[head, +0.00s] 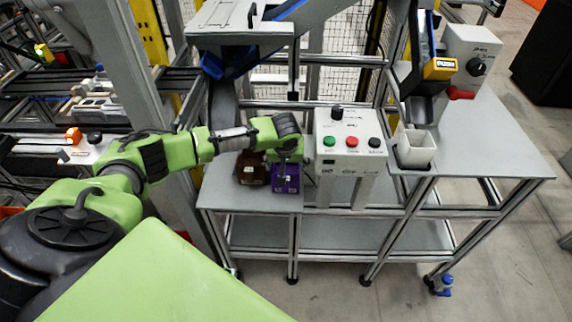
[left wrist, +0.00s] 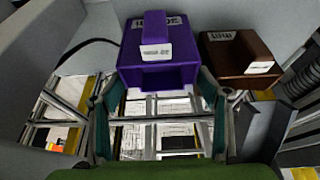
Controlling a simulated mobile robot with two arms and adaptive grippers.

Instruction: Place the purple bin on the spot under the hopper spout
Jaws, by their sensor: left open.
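The purple bin (head: 286,180) stands on the left part of the grey table (head: 225,198). In the left wrist view the purple bin (left wrist: 158,72) has a white label and lies just ahead of and between the fingertips. My left gripper (head: 287,158) is above the bin, fingers pointing down. In the left wrist view my left gripper (left wrist: 160,88) is open, one finger near each side of the bin; I cannot tell whether they touch. A dark spout (head: 422,80) hangs at the right, with a white container (head: 415,150) below it. My right gripper is not in view.
A brown bin (head: 252,168) stands close beside the purple one; it also shows in the left wrist view (left wrist: 235,55). A control box (head: 350,150) with several buttons stands to the right. Metal posts and a blue chute are behind.

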